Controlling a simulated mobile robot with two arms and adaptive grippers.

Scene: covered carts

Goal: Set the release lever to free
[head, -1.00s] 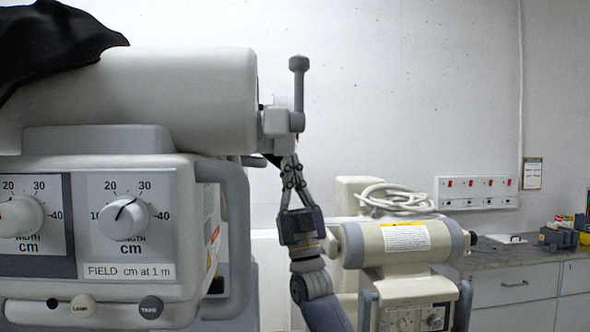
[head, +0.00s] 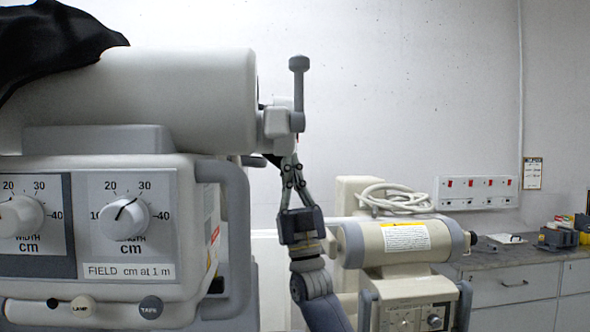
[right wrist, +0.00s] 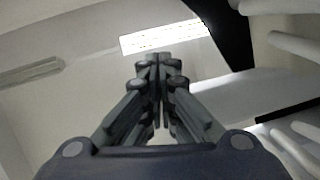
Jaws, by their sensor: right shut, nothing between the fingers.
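The release lever (head: 298,88) is a grey arm with a round knob on top. It points straight up from a light grey pivot block (head: 277,122) at the right end of the large cream cylinder. My right gripper (head: 288,160) reaches up from below, with its fingertips just under the pivot block. I cannot tell whether they touch it. In the right wrist view its fingers (right wrist: 158,62) are together with nothing between them. The lever cannot be made out in the wrist view. My left gripper is not in view.
The large cream unit (head: 150,90) with dials and a grey side handle (head: 238,240) fills the left, a black cover (head: 55,45) on top. A smaller cream machine (head: 400,240) with a coiled cable stands right of my arm. A counter (head: 500,258) lies beyond.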

